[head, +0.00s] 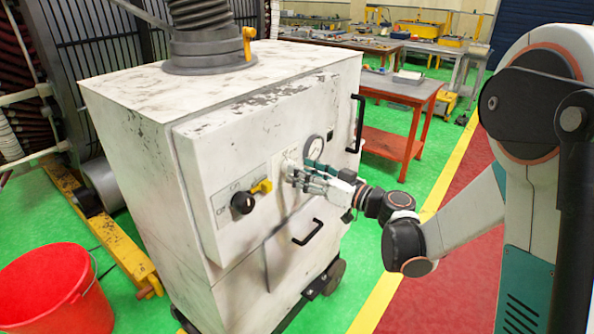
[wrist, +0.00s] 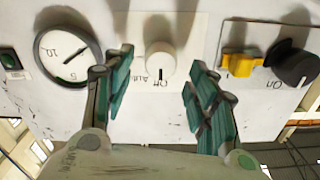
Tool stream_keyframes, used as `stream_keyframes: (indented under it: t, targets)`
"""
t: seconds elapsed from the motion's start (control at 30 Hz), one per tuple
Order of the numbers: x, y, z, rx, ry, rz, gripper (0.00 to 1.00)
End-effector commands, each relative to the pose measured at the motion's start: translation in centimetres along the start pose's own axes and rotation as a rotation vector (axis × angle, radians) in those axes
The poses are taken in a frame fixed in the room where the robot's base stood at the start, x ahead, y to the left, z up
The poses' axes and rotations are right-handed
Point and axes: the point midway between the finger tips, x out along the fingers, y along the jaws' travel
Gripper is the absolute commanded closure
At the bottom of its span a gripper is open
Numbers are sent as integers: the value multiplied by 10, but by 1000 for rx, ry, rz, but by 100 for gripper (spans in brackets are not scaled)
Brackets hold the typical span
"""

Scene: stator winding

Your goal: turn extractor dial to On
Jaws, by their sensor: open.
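The white extractor cabinet (head: 140,165) carries a front panel with dials. In the wrist view, seen upside down, a white dial (wrist: 160,58) has labels reading Auto and Off, and its dark mark points toward Off. My gripper (wrist: 160,76) is open, with one green-padded finger on each side of the white dial; contact cannot be told. In the head view my gripper (head: 304,178) is at the panel and largely hides that dial. A black dial (head: 242,203) with On and Off labels sits to the left; it shows at right in the wrist view (wrist: 292,62).
A yellow lever (head: 263,187) sits beside the black dial. A round gauge (head: 314,149) is just beyond my gripper. Black handles (head: 307,232) stick out from the cabinet. A red bucket (head: 55,290) stands at left, and a red table (head: 395,135) behind.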

Motion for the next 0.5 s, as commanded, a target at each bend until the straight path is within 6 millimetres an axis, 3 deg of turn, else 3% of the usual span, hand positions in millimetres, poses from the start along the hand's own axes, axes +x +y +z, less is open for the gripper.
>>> stream_keyframes:
  t: [0.2,0.5]
  targets:
    - [22,0,0,0,0,0,48]
    - [26,0,0,0,0,0,48]
